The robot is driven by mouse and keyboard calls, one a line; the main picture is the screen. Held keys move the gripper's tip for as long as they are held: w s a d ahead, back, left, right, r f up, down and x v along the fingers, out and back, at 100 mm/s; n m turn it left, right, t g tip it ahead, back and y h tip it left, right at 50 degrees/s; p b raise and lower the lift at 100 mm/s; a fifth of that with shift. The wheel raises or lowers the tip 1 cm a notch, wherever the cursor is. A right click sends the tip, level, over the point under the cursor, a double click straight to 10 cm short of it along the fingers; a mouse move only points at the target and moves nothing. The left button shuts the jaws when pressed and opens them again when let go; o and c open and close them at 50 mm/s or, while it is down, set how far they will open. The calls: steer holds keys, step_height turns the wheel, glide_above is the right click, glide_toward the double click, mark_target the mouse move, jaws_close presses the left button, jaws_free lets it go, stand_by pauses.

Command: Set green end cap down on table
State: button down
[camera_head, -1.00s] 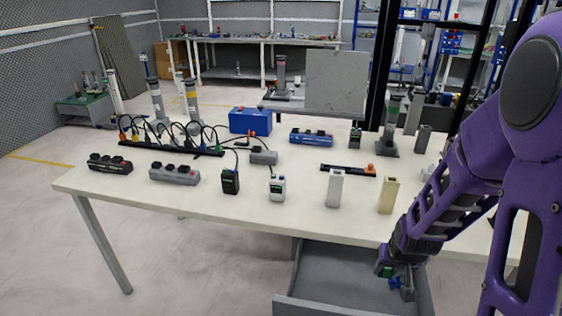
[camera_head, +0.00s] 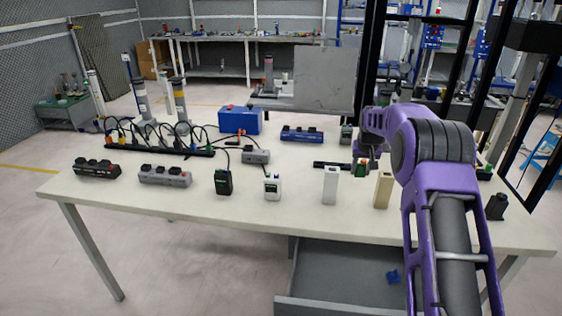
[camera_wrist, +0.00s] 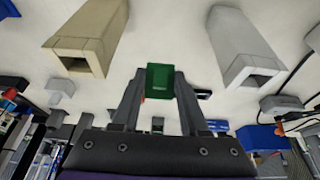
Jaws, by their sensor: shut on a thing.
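The green end cap (camera_head: 361,170) is in my gripper (camera_head: 366,160), above or at the table (camera_head: 230,205) behind the beige block. In the wrist view, the green end cap (camera_wrist: 160,78) sits between the two grey fingertips (camera_wrist: 160,84), which are shut on it. White tabletop shows beyond it. I cannot tell whether the cap touches the table. My arm hides part of the table's right side.
A beige block (camera_head: 383,190) and a white block (camera_head: 330,185) stand upright close to the gripper. A black strip (camera_head: 330,165) lies just left of the cap. Below, an open grey drawer (camera_head: 340,280) holds a blue piece (camera_head: 393,277).

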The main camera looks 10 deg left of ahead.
mark_target(361, 169)
steer(key=shift+w+a+r, duration=0.1)
steer(key=shift+w+r, duration=0.2)
steer(key=shift+w, duration=0.45)
steer(key=shift+w+r, duration=0.25)
steer(key=shift+w, duration=0.45)
step_height(361, 169, down, 10)
steer(key=shift+r+b, duration=0.15)
steer(key=shift+b, duration=0.25)
steer(key=shift+c, duration=2.2)
jaws_free()
steer(key=shift+r, duration=0.15)
steer(key=v, duration=1.1)
steer(key=shift+s+r, duration=0.25)
steer(key=shift+r, duration=0.1)
